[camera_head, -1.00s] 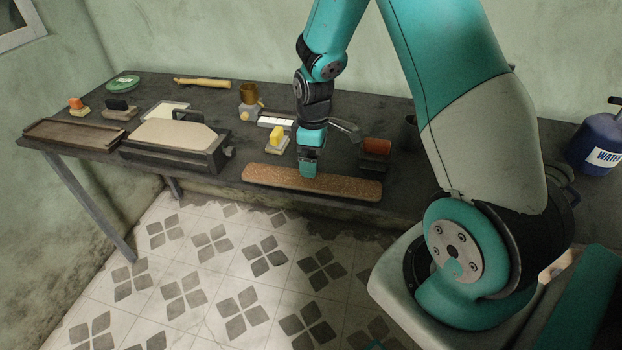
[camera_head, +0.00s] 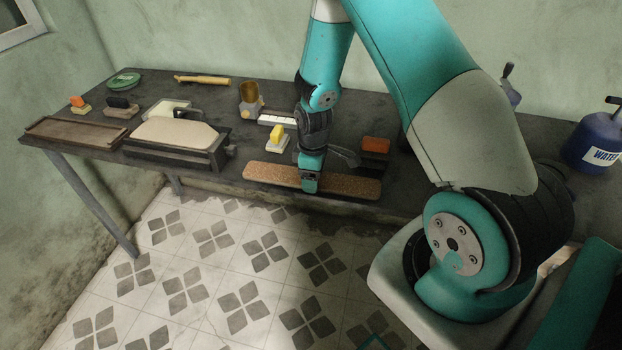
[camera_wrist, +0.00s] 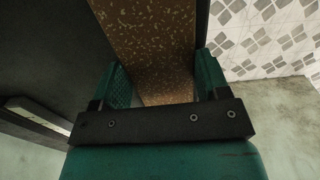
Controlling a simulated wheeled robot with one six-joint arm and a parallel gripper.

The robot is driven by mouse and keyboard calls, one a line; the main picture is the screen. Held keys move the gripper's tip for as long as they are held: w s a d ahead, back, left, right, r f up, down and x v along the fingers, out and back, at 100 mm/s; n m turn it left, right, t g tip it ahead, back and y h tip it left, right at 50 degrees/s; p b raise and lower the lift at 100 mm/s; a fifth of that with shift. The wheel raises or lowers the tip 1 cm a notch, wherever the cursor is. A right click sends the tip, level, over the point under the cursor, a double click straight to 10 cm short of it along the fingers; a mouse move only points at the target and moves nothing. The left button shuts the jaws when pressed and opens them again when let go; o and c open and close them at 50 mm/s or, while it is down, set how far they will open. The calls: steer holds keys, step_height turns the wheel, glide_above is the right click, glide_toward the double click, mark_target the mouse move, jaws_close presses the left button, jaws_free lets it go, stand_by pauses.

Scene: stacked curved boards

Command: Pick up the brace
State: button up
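The long speckled brown board, which seems to be the brace (camera_head: 268,174), lies flat along the front edge of the dark table in the head view. My gripper (camera_head: 310,187) points down at it, a little right of its middle. In the wrist view the board (camera_wrist: 150,45) runs between the two green fingers of my gripper (camera_wrist: 163,88), one finger on each side. The fingers look apart, with a small gap at the left one. The fingertips' contact with the board is hidden.
Behind the board stand a yellow-topped block (camera_head: 277,138) and an orange-topped block (camera_head: 375,146). To the left are a clamp-like box with a pale top (camera_head: 173,134) and a brown tray (camera_head: 75,133). A blue water jug (camera_head: 597,140) is at the far right.

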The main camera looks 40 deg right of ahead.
steer(key=c, duration=0.3)
steer(key=shift+r, duration=0.15)
steer(key=shift+c, duration=0.2)
step_height(320, 180, up, 20)
steer(key=b, duration=0.1)
steer(key=shift+b, duration=0.4)
